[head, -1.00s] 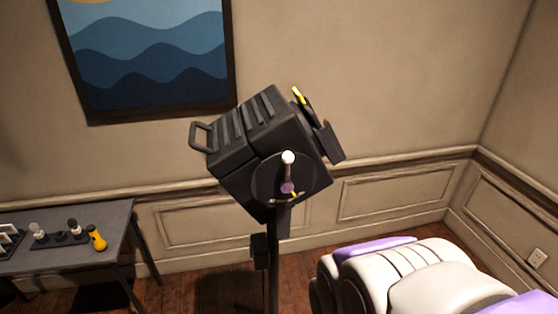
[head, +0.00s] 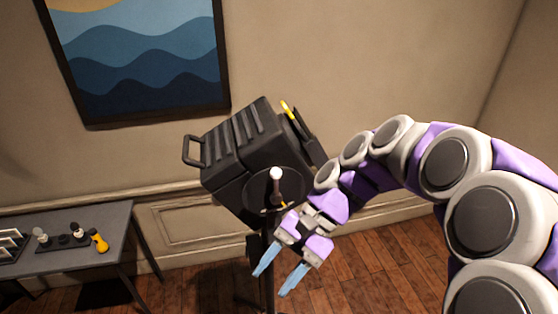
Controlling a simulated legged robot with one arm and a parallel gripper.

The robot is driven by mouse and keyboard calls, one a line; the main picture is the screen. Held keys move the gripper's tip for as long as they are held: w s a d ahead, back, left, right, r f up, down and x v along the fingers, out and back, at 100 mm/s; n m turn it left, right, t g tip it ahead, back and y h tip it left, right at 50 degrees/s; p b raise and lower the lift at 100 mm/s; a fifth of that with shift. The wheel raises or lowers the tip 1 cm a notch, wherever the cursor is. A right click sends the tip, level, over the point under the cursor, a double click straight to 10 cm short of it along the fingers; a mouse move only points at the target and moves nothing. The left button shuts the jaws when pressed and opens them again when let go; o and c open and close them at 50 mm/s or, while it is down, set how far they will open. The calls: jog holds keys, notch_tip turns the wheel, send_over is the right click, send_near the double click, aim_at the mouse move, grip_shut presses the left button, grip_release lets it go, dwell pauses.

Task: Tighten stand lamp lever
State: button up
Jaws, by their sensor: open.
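The black stand lamp (head: 235,145) is tilted on its stand in the middle of the head view. Its lever (head: 276,186) stands upright on the round side plate, with a white ball (head: 276,173) at its top end. My gripper (head: 280,285) is in front of the stand, below and slightly right of the lever. Its two blue fingers point down and left, apart and empty. It hides the lower part of the lever's pivot and part of the stand pole. I cannot tell whether it touches the lamp.
A grey table (head: 98,248) at left holds a yellow flashlight-like object (head: 99,240) and several small items. A framed wave picture (head: 135,62) hangs on the wall behind. The wooden floor (head: 355,270) is clear right of the stand.

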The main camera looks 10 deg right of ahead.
jog(key=w+d+r+m+t+y+p, duration=0.35)
jog(key=w+d+r+m+y, duration=0.35)
jog(key=w, duration=0.5)
jog(key=w+d+m+t+y+p, duration=0.2)
jog(key=w+d+m+t+p, duration=0.15)
jog(key=d, duration=1.25)
jog(key=b, duration=0.5)
send_near(275, 173)
jog(key=shift+m, duration=0.35)
jog(key=w+a, duration=0.1)
jog(key=a, duration=0.5)
jog(key=w+a, duration=0.1)
jog(key=a, duration=0.3)
jog(key=shift+w+f, duration=0.3)
jog(key=shift+f, duration=0.1)
jog(key=shift+d, duration=0.65)
jog(key=shift+c, duration=0.7)
jog(key=shift+a, duration=0.5)
jog(key=c, duration=0.4)
grip_shut()
